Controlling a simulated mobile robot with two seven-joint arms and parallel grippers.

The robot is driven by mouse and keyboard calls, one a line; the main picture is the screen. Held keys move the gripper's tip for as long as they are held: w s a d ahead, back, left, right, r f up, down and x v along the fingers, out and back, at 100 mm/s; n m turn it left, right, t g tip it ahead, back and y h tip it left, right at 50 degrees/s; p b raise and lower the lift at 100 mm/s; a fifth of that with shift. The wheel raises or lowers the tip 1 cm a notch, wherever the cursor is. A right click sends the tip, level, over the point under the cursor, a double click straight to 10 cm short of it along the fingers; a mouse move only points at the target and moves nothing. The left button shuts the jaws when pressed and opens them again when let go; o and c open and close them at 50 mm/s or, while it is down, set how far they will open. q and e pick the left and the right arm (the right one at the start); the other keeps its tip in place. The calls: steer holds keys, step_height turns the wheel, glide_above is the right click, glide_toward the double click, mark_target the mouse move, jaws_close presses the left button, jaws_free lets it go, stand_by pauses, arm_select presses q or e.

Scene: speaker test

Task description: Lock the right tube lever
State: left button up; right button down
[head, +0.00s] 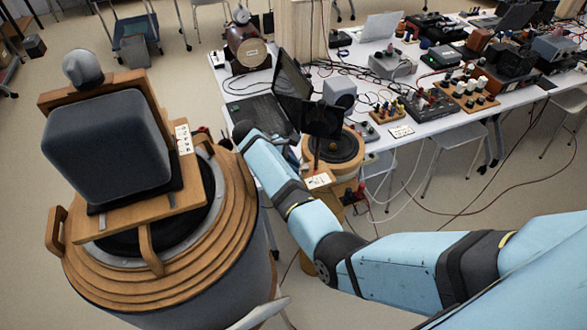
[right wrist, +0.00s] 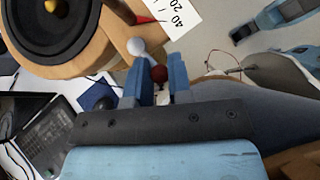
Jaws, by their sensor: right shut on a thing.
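In the head view my right gripper (head: 241,131) is at the far end of my blue arm, between the large wooden-rimmed tube (head: 215,245) on the left and the smaller speaker tube (head: 345,150). Its fingers are hard to make out there. In the right wrist view my right gripper (right wrist: 160,68) has its two blue fingers closed around a dark red ball knob (right wrist: 160,74). A white ball (right wrist: 135,47) is just beyond the fingertips. The lever's shaft is mostly hidden. My left gripper is not seen.
A dark box (head: 105,145) sits on the large tube. A white table (head: 445,110) with a laptop (head: 262,118), boxes and cables lies behind. Loose cables trail on the floor. In the right wrist view a speaker cone with a yellow centre (right wrist: 50,6) is at upper left.

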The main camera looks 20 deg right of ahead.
steer(key=shift+w+m+g+y, duration=0.3)
steer(key=shift+m+g, duration=0.1)
steer(key=shift+m, duration=0.3)
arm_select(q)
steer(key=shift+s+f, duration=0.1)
arm_select(e)
steer(key=c, duration=1)
jaws_free()
steer(key=shift+c, duration=0.2)
steer(key=shift+w+r, duration=0.1)
